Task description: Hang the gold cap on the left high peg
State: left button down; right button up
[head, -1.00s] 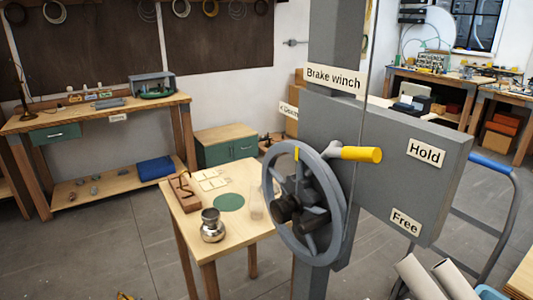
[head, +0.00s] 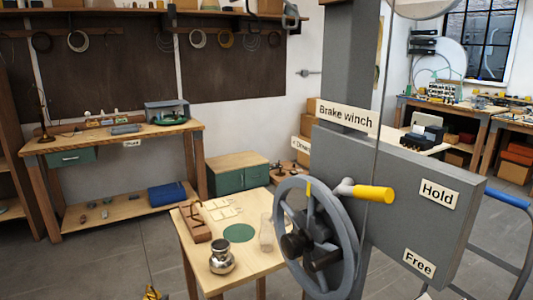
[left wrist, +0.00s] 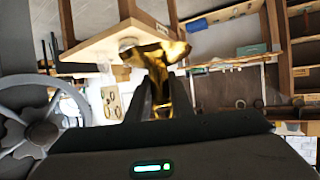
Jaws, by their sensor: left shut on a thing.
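The gold cap (left wrist: 160,62) is between the two dark fingers of my left gripper (left wrist: 160,95) in the left wrist view, and the gripper is shut on it. In the head view only a small part of the gold cap (head: 151,292) shows at the bottom edge, left of the small table. A brown wooden rack (head: 196,224) with small upright parts stands on that table. I cannot tell which part is the left high peg. My right gripper is not in view.
The small table (head: 205,285) also bears a silver pot (head: 222,258), a green disc (head: 238,233), pale cards and a clear glass (head: 266,232). The brake winch's wheel (head: 318,240) stands close on its right. Floor left of the table is clear.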

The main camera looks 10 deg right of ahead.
pick_arm(q)
jog(key=w+d+r+m+g+h+p, duration=0.1)
jog(key=w+d+r+m+h, duration=0.3)
jog(key=r, duration=0.6)
jog(key=w+d+r+p, duration=0.1)
jog(key=d+r+p, duration=0.1)
jog(key=d+r, duration=0.65)
jog(key=w+d+r+m+g+h+p, duration=0.1)
jog(key=w+d+r+h, duration=0.15)
jog(key=r, duration=0.95)
jog(key=s+d+r+m+p, duration=0.1)
jog(key=s+d+r, duration=0.2)
jog(key=r, duration=0.7)
jog(key=s+d+r+m+g+h+p, duration=0.1)
jog(key=s+r, duration=0.4)
jog(key=r, duration=0.5)
jog(key=s+d+r+m+g+h+p, duration=0.1)
jog(key=s+d+r, duration=0.3)
jog(key=r, duration=0.6)
jog(key=shift+s+d+r+p, duration=0.15)
jog(key=shift+d+r+p, duration=0.15)
jog(key=shift+d+p, duration=0.35)
jog(key=shift+d, duration=0.1)
